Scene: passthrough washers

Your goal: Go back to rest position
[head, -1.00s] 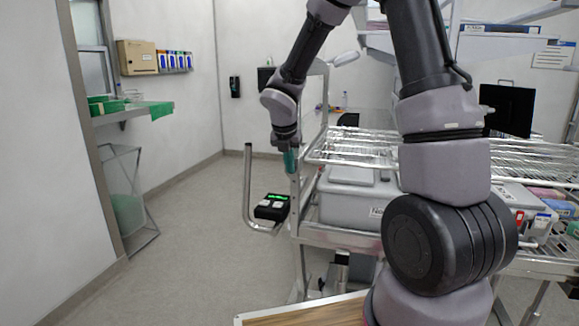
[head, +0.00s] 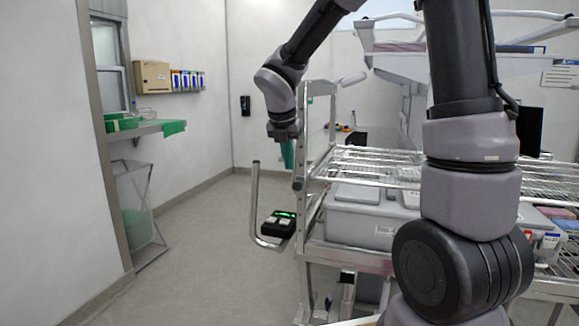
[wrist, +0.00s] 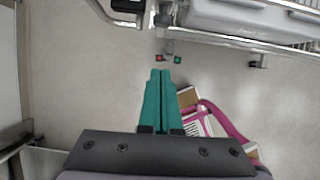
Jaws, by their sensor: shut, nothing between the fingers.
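My gripper (wrist: 160,76) shows in the wrist view with its two teal fingers side by side, shut and empty, pointing down over bare floor. In the head view my gripper (head: 287,158) hangs at the end of my bent arm, close to the left upright of the metal cart. The cart's handle and the cart's edge lie just ahead of the fingertips in the wrist view. My arm hides part of the cart in the head view.
The wire-shelf cart (head: 375,165) holds a grey bin (head: 362,212). A black device (head: 278,224) sits by the cart's bent handle (head: 255,200). A wall shelf (head: 145,130) with green trays stands left. The floor (head: 190,245) between is clear.

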